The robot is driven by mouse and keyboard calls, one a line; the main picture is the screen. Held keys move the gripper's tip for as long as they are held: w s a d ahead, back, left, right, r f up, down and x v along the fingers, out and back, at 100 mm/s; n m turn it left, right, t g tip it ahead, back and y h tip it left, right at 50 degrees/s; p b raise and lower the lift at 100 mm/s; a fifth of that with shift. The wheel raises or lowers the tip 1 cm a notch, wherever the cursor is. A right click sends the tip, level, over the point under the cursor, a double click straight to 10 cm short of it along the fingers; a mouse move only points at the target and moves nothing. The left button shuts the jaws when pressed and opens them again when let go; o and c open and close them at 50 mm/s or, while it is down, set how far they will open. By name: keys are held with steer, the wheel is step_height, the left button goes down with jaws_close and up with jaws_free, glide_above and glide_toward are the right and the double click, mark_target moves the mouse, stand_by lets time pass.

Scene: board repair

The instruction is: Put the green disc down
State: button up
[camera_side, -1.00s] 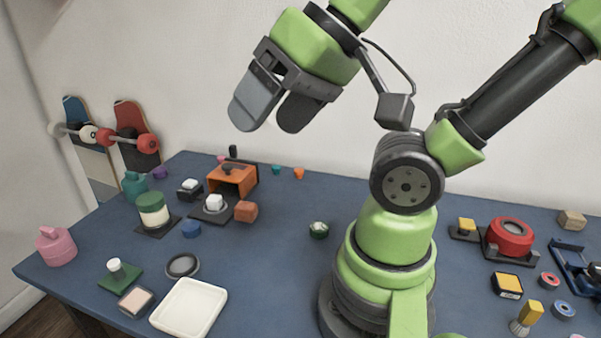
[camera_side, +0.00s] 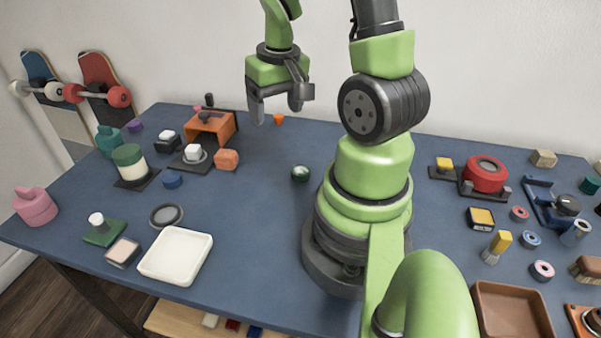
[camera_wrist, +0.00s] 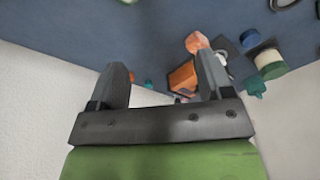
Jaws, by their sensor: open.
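The green disc (camera_side: 300,173) lies on the blue table, left of my base, with a pale shiny patch on its top. My gripper (camera_side: 277,110) is open and empty, its fingers pointing down. It hangs well above the table, above and a little left of the disc in the side view, apart from it. In the wrist view, the two fingers of my gripper (camera_wrist: 162,68) stand wide apart with nothing between them. I cannot clearly make out the disc in the wrist view.
An orange open box (camera_side: 211,128), a salmon block (camera_side: 227,159) and a green-lidded jar (camera_side: 129,164) stand to the left. A white tray (camera_side: 175,256) lies at the front left. A red round part (camera_side: 485,174) is at the right. Table around the disc is clear.

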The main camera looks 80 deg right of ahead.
steer(key=g, duration=0.1)
glide_toward(300, 170)
steer(key=shift+m+y, duration=0.4)
steer(key=shift+w+d+f, duration=0.1)
steer(key=shift+d+f, duration=0.05)
steer(key=shift+f, duration=2.2)
steer(key=shift+w+d+f, duration=0.1)
steer(key=shift+d+f, duration=0.1)
steer(key=shift+f, duration=2.15)
steer(key=shift+c, duration=0.5)
steer(key=c, duration=1)
steer(key=shift+r, duration=0.2)
